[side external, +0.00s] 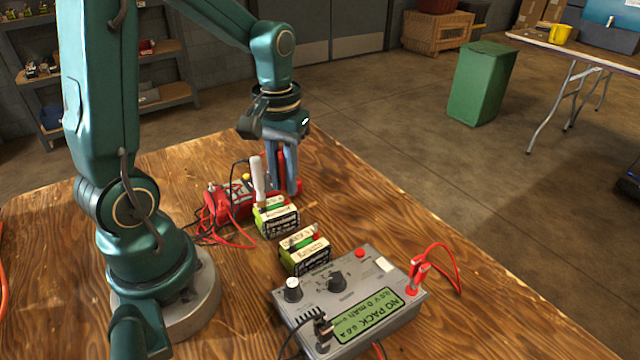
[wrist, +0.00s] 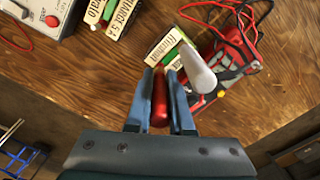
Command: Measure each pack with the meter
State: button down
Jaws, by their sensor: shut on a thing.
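My gripper (side external: 287,185) is shut on a red probe (wrist: 159,100), which stands upright between its fingers above the table. The nearer battery pack (side external: 275,220), green with a cream label, lies just beside and below the fingers. A white probe (side external: 258,178) stands on or against that pack; whether its tip touches a terminal is unclear. The red probe's tip is hidden. A second pack (side external: 304,252) lies between the first pack and the charger. The red meter (side external: 229,204) lies behind the first pack and also shows in the wrist view (wrist: 236,50); its reading is not legible.
The grey charger (side external: 310,285) stands at the front right, its green display reading NO PACK. Red leads (side external: 440,250) loop from its right side. More leads lie tangled around the meter. The wooden table (side external: 400,225) is clear at right.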

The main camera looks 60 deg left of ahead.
aim_at(281, 149)
jog(key=shift+f, duration=0.1)
dwell(0.3)
jog(key=c, duration=0.7)
grip_release()
jog(key=o, duration=0.3)
jog(key=shift+r, duration=3.75)
